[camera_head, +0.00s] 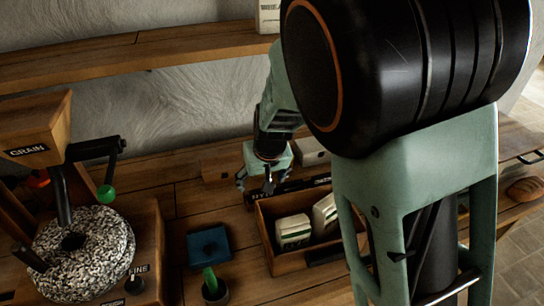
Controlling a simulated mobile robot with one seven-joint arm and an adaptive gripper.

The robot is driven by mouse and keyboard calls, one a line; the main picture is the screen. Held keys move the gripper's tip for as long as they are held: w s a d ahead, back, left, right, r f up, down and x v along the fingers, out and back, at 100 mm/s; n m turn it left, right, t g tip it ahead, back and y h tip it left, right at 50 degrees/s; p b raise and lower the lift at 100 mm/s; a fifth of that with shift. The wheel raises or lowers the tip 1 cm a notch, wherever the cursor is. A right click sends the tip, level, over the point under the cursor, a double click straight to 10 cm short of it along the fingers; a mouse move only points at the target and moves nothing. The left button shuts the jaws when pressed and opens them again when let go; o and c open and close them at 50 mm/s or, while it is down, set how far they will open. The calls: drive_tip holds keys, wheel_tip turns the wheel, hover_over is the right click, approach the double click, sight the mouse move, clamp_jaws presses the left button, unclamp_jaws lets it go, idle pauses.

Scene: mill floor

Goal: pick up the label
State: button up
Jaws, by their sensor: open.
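I cannot tell for certain which thing is the label. Two cream pieces with printed bands, the left one (293,231) and the right one (325,214), stand tilted in an open wooden box (268,241) on the bench. A dark strip with pale lettering (290,192) runs along the back of that box, partly hidden by my gripper. My gripper (256,184) points down, open, above or behind the box's back left corner. I see nothing between its fingers. My arm hides the bench to the right of the box.
At left stand a grain hopper (38,132), a speckled millstone (98,240) and a crank with a green knob (106,194). A dark blue square (209,245) and a small pot with a green piece (212,285) lie left of the box. A wooden shelf (130,56) crosses above.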

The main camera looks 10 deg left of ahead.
sight(261, 197)
drive_tip(key=x, duration=0.7)
drive_tip(key=shift+w+d+f, duration=0.1)
drive_tip(key=shift+d, duration=0.2)
drive_tip(key=c, duration=1.2)
